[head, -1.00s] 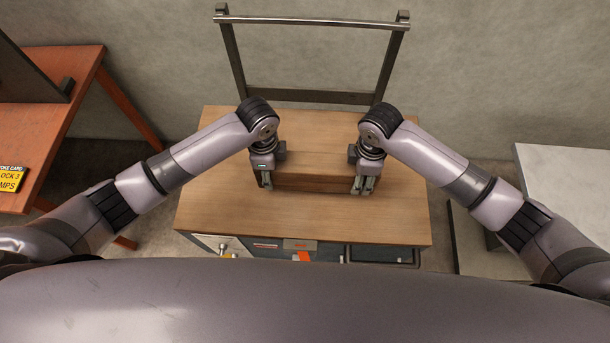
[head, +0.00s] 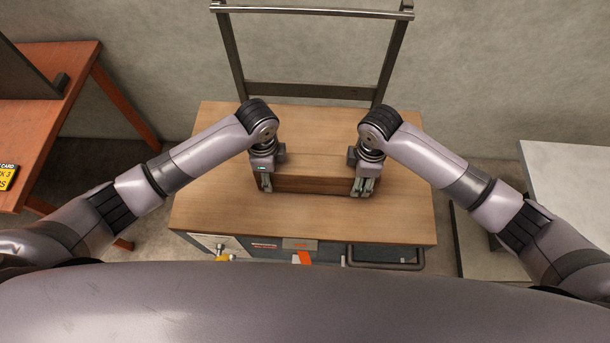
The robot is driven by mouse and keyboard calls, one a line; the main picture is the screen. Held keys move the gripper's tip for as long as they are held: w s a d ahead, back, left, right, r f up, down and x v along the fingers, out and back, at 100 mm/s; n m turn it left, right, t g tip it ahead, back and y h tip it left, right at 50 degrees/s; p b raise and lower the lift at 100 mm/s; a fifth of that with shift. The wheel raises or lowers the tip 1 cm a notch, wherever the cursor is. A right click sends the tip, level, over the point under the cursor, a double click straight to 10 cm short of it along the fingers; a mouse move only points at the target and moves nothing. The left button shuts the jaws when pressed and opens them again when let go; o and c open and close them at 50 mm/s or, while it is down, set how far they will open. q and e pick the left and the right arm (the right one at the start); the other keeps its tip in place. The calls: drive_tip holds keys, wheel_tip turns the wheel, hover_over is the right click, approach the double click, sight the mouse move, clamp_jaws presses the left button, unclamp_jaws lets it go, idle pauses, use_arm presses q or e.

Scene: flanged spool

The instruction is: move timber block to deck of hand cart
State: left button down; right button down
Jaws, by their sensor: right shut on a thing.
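The timber block (head: 313,168) is a long brown wooden piece lying level between my two grippers in the head view. It is over the middle of the wooden deck (head: 300,222) of the hand cart; I cannot tell whether it touches the deck. My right gripper (head: 363,188) is shut on the block's right end. My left gripper (head: 265,184) is at the block's left end, its fingers against it and apparently shut on it. The fingers partly hide both ends.
The cart's upright metal handle (head: 312,9) rises at the back, near the wall. A red-brown table (head: 60,120) stands at the left and a pale grey table (head: 575,185) at the right. The front of the deck is clear.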

use_arm(q)
drive_tip(key=shift+f+b, duration=0.65)
drive_tip(key=shift+f, duration=0.15)
use_arm(e)
drive_tip(key=shift+w+f, duration=0.1)
drive_tip(key=shift+f, duration=0.55)
use_arm(q)
drive_tip(key=c, duration=1.1)
unclamp_jaws()
drive_tip(key=shift+a, duration=0.1)
use_arm(e)
drive_tip(key=c, duration=1.2)
unclamp_jaws()
use_arm(q)
drive_tip(key=o, duration=0.4)
use_arm(e)
drive_tip(key=o, duration=0.5)
use_arm(q)
drive_tip(key=shift+r, duration=0.15)
wheel_tip(320, 180, up, 12)
drive_tip(key=shift+f, duration=0.25)
drive_tip(key=shift+r, duration=0.15)
use_arm(e)
drive_tip(key=shift+r, duration=0.2)
wheel_tip(320, 180, up, 12)
drive_tip(key=shift+f, duration=0.2)
